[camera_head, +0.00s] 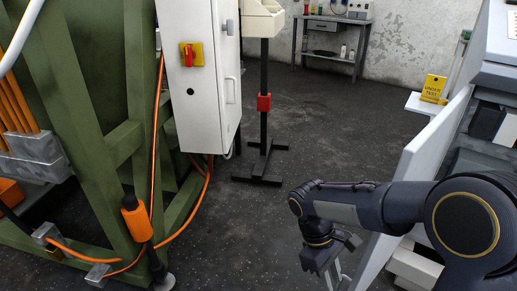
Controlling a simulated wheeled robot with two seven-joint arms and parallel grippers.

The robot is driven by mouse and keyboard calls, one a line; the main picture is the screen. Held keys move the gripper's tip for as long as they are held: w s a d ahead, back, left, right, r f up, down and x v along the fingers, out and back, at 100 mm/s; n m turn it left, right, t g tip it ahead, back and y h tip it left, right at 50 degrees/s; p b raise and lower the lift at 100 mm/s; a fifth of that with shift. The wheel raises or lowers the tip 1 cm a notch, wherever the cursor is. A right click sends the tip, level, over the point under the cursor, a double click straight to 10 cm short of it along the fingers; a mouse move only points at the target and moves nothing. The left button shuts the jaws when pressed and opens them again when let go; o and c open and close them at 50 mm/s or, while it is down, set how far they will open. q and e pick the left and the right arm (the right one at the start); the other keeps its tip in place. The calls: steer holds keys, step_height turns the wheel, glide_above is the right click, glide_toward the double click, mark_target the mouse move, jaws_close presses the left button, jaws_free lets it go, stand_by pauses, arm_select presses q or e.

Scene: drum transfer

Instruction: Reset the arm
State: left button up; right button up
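My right arm (400,205) comes in from the lower right and reaches left across the picture. Its wrist bends down, and the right gripper (335,258) hangs over the dark floor. I see nothing held in it, but the fingers are small and dark, so I cannot tell whether they are open or shut. My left arm and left gripper are not in view. No drum is in view.
A green steel frame (100,80) with orange hoses and a grey cabinet (205,115) stand at left. A black stand (264,125) and a back table (330,25) are farther off. A pale panel (425,150) stands close beside my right arm. The middle floor is clear.

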steer(key=s+d+r+m+t+y, duration=0.2)
steer(key=s+r+m+t+y, duration=0.25)
steer(key=s, duration=0.25)
steer(key=s+d+r+m+t+y, duration=0.2)
steer(key=s+r+m+t+y, duration=0.1)
steer(key=s+m+t, duration=0.3)
step_height(320, 180, up, 36)
steer(key=g+p, duration=0.1)
steer(key=p, duration=3.4)
steer(key=shift+s+p, duration=0.25)
steer(key=shift+p, duration=0.15)
